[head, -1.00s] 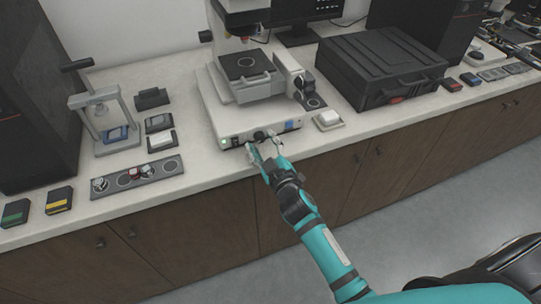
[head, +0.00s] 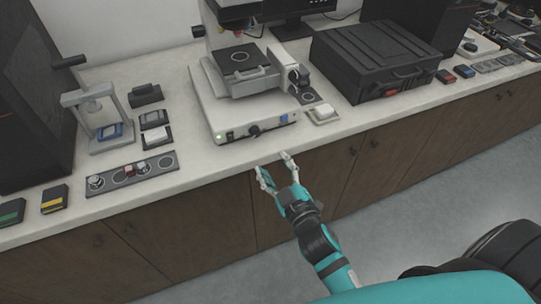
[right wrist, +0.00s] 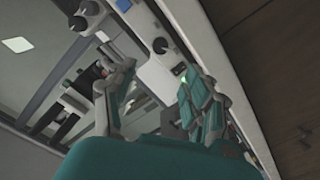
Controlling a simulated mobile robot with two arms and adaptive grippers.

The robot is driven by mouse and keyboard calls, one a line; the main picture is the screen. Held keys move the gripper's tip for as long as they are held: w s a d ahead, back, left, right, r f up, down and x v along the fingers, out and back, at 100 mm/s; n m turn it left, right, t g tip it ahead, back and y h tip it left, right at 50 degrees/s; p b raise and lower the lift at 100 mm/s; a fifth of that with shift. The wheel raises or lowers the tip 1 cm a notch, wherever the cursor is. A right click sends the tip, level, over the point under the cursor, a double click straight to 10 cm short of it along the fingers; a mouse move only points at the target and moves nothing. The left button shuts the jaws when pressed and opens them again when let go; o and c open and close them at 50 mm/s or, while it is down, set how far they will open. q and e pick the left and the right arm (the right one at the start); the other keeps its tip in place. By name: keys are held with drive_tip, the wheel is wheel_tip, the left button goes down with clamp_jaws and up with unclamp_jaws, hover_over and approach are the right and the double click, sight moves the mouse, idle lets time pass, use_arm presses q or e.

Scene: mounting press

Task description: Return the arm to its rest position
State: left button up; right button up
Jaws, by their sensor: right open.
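My right arm comes in from the lower right in the head view. Its gripper (head: 276,171) is open and empty, in front of the counter's front edge and apart from the microscope. The gripper also shows in the right wrist view (right wrist: 158,92), its two fingers spread with nothing between them. The white microscope (head: 225,122) stands on the counter beyond the gripper, with a lit green light and dark knobs on its front panel. My left gripper is not in view.
The counter (head: 215,165) has a front edge close to the gripper. A mounting press (head: 72,98), a dark strip with round wells (head: 110,183) and a black case (head: 345,55) stand on it. Cabinet doors (head: 215,215) lie below. The floor in front is clear.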

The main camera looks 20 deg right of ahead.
drive_tip(key=s+f+m+g, duration=0.1)
drive_tip(key=s+f+g, duration=0.35)
drive_tip(key=f, duration=1.05)
drive_tip(key=s+f+m+g, duration=0.1)
drive_tip(key=s+f+g, duration=0.3)
drive_tip(key=f, duration=1.2)
drive_tip(key=s+d+f+m+g, duration=0.1)
drive_tip(key=s+d+f+g, duration=0.1)
drive_tip(key=s+f, duration=0.4)
drive_tip(key=s+d+f+m+g, duration=0.1)
drive_tip(key=s+f, duration=0.6)
drive_tip(key=s, duration=0.7)
drive_tip(key=s+d+f+m+g+h, duration=0.1)
drive_tip(key=s+d+f+g, duration=0.2)
drive_tip(key=s, duration=0.7)
wheel_tip(320, 180, down, 4)
drive_tip(key=shift+s+f+g, duration=0.1)
drive_tip(key=shift+s+g, duration=0.25)
drive_tip(key=shift+g, duration=0.7)
drive_tip(key=shift+a, duration=0.1)
